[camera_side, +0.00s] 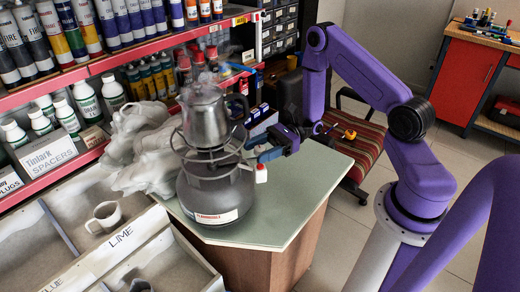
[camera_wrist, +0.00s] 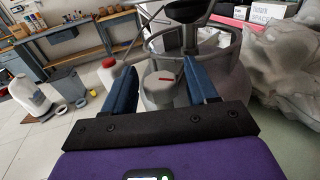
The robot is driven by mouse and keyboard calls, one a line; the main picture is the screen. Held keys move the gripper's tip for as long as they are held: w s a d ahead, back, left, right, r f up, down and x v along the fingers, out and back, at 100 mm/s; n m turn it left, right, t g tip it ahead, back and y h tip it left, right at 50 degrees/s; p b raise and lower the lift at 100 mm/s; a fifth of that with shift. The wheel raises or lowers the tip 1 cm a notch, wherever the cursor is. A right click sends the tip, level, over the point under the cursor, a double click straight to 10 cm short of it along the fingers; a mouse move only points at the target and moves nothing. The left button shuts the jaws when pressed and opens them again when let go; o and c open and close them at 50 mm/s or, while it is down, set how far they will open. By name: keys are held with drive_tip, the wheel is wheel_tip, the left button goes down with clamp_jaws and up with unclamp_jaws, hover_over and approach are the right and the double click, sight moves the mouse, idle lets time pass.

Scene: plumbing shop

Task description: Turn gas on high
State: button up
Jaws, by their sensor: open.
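A dark grey gas cylinder (camera_side: 215,198) stands upright on the counter, with a burner on top and a metal kettle (camera_side: 205,118) on the burner. My gripper (camera_side: 268,154) is at the cylinder's right side, near its collar. In the wrist view a round grey knob (camera_wrist: 158,92) with a red mark on top shows between the two blue fingers of my gripper (camera_wrist: 158,72). The fingers are open, with a gap to the knob on each side in the picture. How deep the knob sits between them I cannot tell. In the side view the knob is hidden.
A small white thing with a red cap (camera_wrist: 109,66) is by my left finger in the wrist view. Pale lumpy wrapped shapes (camera_side: 150,150) stand left of the cylinder. Bins with a cup (camera_side: 106,216) lie front left. The green counter top (camera_side: 310,170) is clear at right.

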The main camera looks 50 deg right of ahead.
drive_tip(key=c, duration=0.9)
drive_tip(key=shift+n+g, duration=0.4)
drive_tip(key=shift+g, duration=0.1)
drive_tip(key=n+g, duration=0.2)
drive_tip(key=g, duration=0.1)
drive_tip(key=n+g, duration=0.2)
drive_tip(key=g, duration=0.2)
drive_tip(key=shift+c, duration=0.4)
drive_tip(key=n+g+h, duration=0.1)
drive_tip(key=n+g, duration=0.1)
drive_tip(key=g, duration=0.1)
drive_tip(key=n+g+h, duration=0.1)
drive_tip(key=n+g, duration=0.2)
drive_tip(key=shift+r+g, duration=0.1)
drive_tip(key=shift+g, duration=0.3)
drive_tip(key=shift+g+h, duration=0.3)
drive_tip(key=o, duration=1)
